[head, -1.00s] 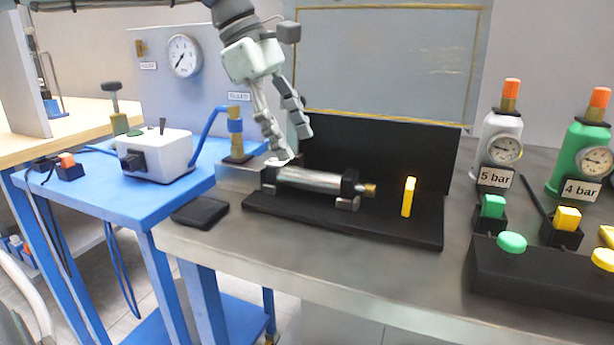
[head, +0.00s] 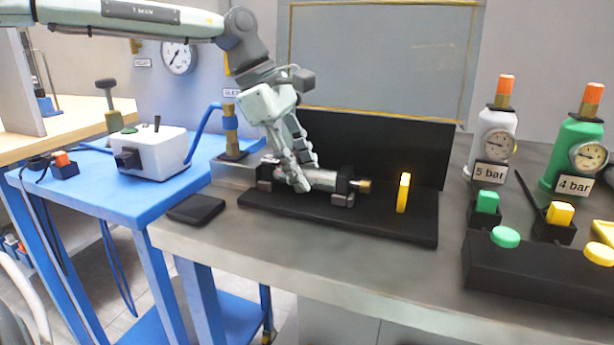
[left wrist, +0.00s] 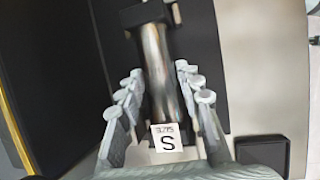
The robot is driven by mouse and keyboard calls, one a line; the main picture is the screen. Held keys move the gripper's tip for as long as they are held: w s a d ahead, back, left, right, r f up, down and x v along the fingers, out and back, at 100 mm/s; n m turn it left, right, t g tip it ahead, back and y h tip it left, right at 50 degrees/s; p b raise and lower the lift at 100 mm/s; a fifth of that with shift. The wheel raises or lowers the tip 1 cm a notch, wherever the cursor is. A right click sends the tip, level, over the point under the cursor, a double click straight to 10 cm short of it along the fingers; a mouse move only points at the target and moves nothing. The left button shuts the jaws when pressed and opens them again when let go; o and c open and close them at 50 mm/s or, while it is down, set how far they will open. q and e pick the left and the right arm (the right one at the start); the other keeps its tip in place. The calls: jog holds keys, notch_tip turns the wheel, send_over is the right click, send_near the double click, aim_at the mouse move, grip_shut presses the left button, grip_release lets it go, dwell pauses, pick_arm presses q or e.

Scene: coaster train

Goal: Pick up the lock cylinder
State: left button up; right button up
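The lock cylinder (head: 324,180) is a shiny metal cylinder lying flat in a black holder (head: 390,224), with a brass tip at its right end. My left gripper (head: 304,178) reaches down over its left part, one finger in front and hiding some of it. In the left wrist view the cylinder (left wrist: 157,70) runs between the two rows of fingers, with small gaps beside it. The gripper is open and holds nothing. My right gripper is out of view.
A yellow upright piece (head: 403,192) stands on the holder, right of the cylinder. A black back panel (head: 400,150) rises behind. A black pad (head: 196,208) lies to the left. Gauge bottles (head: 497,145) and a button box (head: 535,270) stand at right.

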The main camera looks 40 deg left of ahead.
pick_arm(q)
grip_shut()
jog(key=shift+w+r, duration=0.1)
jog(key=shift+r, duration=0.1)
